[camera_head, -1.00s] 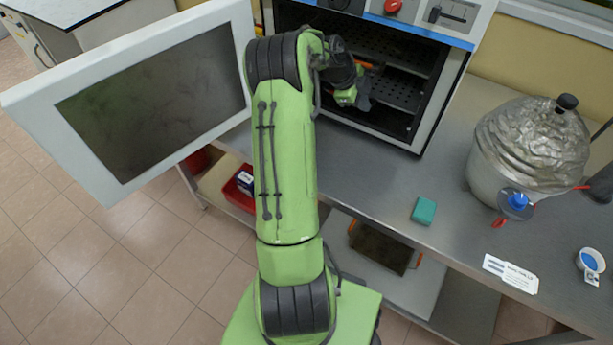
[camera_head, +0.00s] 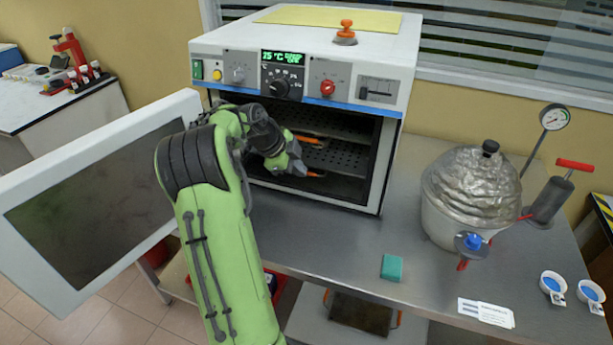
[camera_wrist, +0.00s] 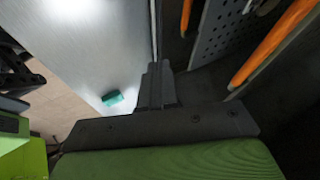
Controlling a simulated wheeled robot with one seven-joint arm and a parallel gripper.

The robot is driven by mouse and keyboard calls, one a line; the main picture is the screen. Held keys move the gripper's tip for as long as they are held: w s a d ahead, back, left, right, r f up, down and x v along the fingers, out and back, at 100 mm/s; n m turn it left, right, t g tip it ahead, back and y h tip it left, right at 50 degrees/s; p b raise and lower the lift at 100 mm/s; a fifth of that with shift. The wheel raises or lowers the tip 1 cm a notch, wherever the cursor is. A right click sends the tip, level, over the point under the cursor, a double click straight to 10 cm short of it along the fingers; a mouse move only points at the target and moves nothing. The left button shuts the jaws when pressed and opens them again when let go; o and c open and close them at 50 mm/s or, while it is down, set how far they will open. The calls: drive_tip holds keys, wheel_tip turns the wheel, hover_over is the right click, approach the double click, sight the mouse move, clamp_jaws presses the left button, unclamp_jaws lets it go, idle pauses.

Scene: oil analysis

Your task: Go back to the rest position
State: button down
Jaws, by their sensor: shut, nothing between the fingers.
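My gripper (camera_head: 299,166) is at the front opening of the oven (camera_head: 345,50), shut and empty. In the wrist view the closed fingers (camera_wrist: 158,72) point along the oven's front edge, with the dark interior on the right and the steel bench on the left. My green arm bends over the bench from the lower left. The oven door (camera_head: 95,205) stands wide open to the left, beside my arm. Perforated shelves (camera_head: 340,155) show inside, with orange-edged parts; one orange piece (camera_head: 312,174) lies close to the fingertips. Whether the fingers touch it, I cannot tell.
A teal block (camera_head: 392,267) lies on the steel bench (camera_head: 335,238). A foil-covered pot (camera_head: 470,195) with a valve stands at the right, near a hand pump (camera_head: 549,200) and a gauge (camera_head: 554,117). Two small blue-filled cups (camera_head: 552,283) sit at the far right.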

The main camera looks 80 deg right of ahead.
drive_tip(key=v, duration=0.3)
drive_tip(key=shift+a, duration=0.1)
drive_tip(key=shift+w+a, duration=0.1)
drive_tip(key=shift+a, duration=0.05)
